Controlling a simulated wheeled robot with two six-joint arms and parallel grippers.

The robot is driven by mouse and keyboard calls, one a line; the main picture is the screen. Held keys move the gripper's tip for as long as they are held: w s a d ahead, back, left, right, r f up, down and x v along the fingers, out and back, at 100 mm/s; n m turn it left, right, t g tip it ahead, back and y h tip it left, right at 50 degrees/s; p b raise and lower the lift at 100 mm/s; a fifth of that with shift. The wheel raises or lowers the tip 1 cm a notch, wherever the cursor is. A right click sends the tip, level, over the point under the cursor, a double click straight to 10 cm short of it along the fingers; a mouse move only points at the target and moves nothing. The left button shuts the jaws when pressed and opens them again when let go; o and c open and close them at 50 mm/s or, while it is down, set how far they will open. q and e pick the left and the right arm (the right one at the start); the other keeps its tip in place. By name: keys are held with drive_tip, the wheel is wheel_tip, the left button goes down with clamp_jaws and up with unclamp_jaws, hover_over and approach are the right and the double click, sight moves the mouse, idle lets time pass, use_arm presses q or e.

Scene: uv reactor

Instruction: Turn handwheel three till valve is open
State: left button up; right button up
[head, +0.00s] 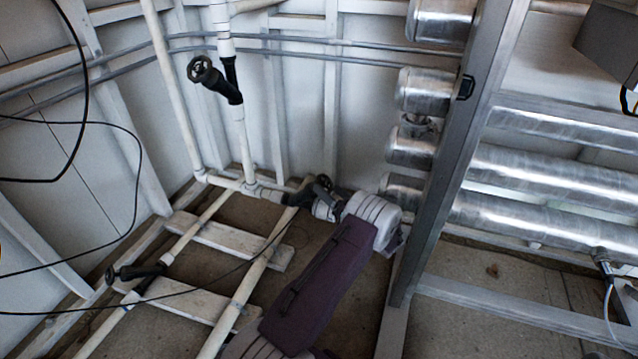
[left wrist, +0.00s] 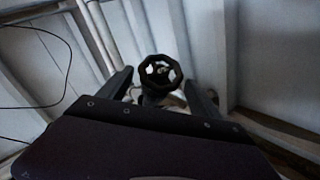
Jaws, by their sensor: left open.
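Three black valves with handwheels show in the head view. One handwheel (head: 200,69) is high on the upright white pipe, one (head: 112,275) is low at the left, and one (head: 323,183) is at the floor pipe near the middle. No number labels are readable. My left gripper (head: 318,197) is at the middle handwheel, its fingers partly hidden by my arm. In the left wrist view a dark round handwheel (left wrist: 160,72) faces the camera, between the two spread fingers of the left gripper (left wrist: 161,83). I cannot tell whether they touch it. My right gripper is not in view.
White pipes (head: 250,270) run low across the floor. A grey metal post (head: 455,150) and shiny metal cylinders (head: 550,180) stand right of my left arm. Black cables (head: 135,190) hang at the left. A ribbed white wall (head: 300,110) stands behind the valves.

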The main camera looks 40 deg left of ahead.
sight(317, 181)
use_arm(q)
drive_tip(key=b+x, duration=0.1)
drive_tip(key=x, duration=0.1)
drive_tip(key=b+x, duration=0.1)
drive_tip(key=x, duration=0.1)
drive_tip(key=b+x, duration=0.2)
drive_tip(key=shift+a+f, duration=0.15)
drive_tip(key=shift+f, duration=0.2)
drive_tip(key=shift+w+a+r, duration=0.1)
drive_tip(key=shift+a+r, duration=0.1)
drive_tip(key=shift+a, duration=0.1)
drive_tip(key=c, duration=1)
drive_tip(key=shift+n+g+y, duration=0.4)
drive_tip(key=shift+n+g, duration=0.3)
drive_tip(key=shift+n, duration=0.2)
drive_tip(key=shift+s+r+n+g+y, duration=0.1)
drive_tip(key=shift+n+g+y, duration=0.1)
drive_tip(key=shift+n+g, duration=0.4)
drive_tip(key=shift+s+n+g+y, duration=0.15)
drive_tip(key=shift+n+g+y, duration=0.05)
drive_tip(key=shift+n+g, duration=0.35)
